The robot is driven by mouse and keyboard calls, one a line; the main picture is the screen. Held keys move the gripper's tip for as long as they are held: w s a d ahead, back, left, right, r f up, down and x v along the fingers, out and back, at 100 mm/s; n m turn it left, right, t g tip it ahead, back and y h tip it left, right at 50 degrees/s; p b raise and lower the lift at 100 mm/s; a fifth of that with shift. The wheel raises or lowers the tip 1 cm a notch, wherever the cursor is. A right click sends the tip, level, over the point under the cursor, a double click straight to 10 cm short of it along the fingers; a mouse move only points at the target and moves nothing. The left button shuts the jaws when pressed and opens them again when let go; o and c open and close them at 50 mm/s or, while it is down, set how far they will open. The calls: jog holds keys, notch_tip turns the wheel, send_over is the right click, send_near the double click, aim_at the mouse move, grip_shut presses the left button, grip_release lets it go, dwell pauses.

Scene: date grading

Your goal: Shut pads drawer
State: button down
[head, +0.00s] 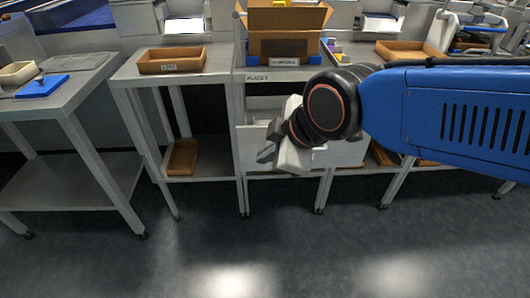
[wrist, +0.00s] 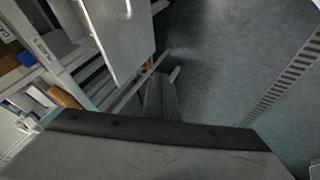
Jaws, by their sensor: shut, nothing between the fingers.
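The drawer (head: 251,134) is a white-fronted drawer under the middle bench, and it stands out from the frame. My arm hides part of it, and I cannot read a name on it. The wrist view shows a pale panel with a small handle, apparently the drawer front (wrist: 122,40). My gripper (head: 266,154) is in front of the drawer in the head view, its fingers pointing left and down. It is shut and empty. In the wrist view the fingers (wrist: 161,98) are together, below the panel's lower edge; contact cannot be told.
An open cardboard box (head: 286,20) stands on the bench above the drawer. A brown tray (head: 172,66) sits on the bench to the left, with a brown bin (head: 182,158) on its lower shelf. The dark floor (head: 250,250) in front is clear.

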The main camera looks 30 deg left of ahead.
jog(key=x, duration=0.4)
jog(key=w+x, duration=0.1)
jog(key=x, duration=0.2)
jog(key=w+r+x, duration=0.1)
jog(key=x, duration=0.3)
jog(key=shift+w+a+f, duration=0.2)
jog(key=shift+a, duration=0.4)
jog(key=shift+w+a, duration=0.25)
jog(key=shift+w, duration=0.1)
jog(key=w+a, duration=0.4)
jog(key=w, duration=0.2)
jog(key=w+a, duration=0.3)
jog(key=w, duration=0.4)
jog(key=w+a, duration=0.4)
jog(key=w, duration=0.2)
jog(key=shift+w+a, duration=0.2)
jog(key=shift+a, duration=0.15)
jog(key=shift+w+a, duration=0.25)
jog(key=shift+w, duration=0.2)
jog(key=shift+w+a+r, duration=0.1)
jog(key=shift+w+r, duration=0.05)
jog(key=shift+r, duration=0.05)
jog(key=shift+w, duration=0.1)
